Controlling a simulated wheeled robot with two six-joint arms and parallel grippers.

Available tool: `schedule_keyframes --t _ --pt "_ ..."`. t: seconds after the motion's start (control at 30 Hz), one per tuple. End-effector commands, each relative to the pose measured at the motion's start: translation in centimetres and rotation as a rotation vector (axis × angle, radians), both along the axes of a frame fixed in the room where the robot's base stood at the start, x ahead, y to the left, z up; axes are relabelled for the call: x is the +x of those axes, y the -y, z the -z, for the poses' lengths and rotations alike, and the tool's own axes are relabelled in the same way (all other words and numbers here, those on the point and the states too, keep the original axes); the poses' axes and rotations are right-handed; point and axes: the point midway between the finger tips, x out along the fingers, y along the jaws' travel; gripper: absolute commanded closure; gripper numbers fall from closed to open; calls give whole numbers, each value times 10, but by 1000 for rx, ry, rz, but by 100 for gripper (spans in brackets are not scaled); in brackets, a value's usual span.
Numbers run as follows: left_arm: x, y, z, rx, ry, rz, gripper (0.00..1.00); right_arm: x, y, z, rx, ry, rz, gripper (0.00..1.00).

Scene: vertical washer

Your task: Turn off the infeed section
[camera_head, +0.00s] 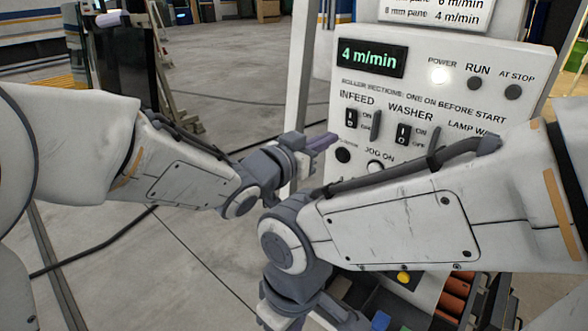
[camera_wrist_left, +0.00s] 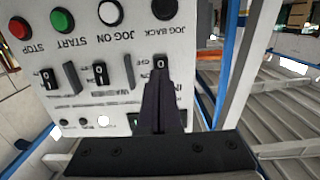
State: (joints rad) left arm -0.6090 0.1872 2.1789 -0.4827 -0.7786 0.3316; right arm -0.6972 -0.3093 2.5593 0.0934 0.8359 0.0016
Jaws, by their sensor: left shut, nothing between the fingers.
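The control panel (camera_head: 470,118) faces me at the right of the head view. Its infeed switch (camera_head: 351,117) is a black rocker with ON and OFF printed beside it. My left gripper (camera_head: 328,141) is shut and empty, its tips just left of and below that switch. In the left wrist view the panel appears upside down. There the infeed switch (camera_wrist_left: 160,66) stands just beyond the shut fingertips (camera_wrist_left: 160,88). I cannot tell whether they touch. I cannot clearly read which way the rocker is pressed. My right arm crosses in front of the lower panel; its fingers are not visible.
The washer switch (camera_head: 403,134) is close to the right of the infeed switch, with a raised divider between them. The jog on button (camera_head: 375,167) is below. The green display (camera_head: 370,57) reads 4 m/min, and the power lamp (camera_head: 439,74) glows white.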

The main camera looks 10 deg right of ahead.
Motion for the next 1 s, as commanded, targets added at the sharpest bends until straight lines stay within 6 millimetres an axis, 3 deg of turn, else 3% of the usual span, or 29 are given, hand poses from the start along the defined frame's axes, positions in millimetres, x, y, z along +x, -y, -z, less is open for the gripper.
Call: schedule_keyframes --t 0.03,0.3,0.5,0.87,1.0 --pt "-7 -12 8 0 3 -3 100 0 0 12 0 0 0 50" --pt "-36 -59 14 1 2 -13 100 0 0 27 0 0 -1 50" --pt "-45 -69 16 1 0 -9 100 0 0 30 0 0 -2 50" --pt "-46 -68 16 5 -4 -9 100 0 0 30 0 0 -2 50" --pt "-42 -77 32 69 -48 -67 100 0 0 30 0 0 -2 50"
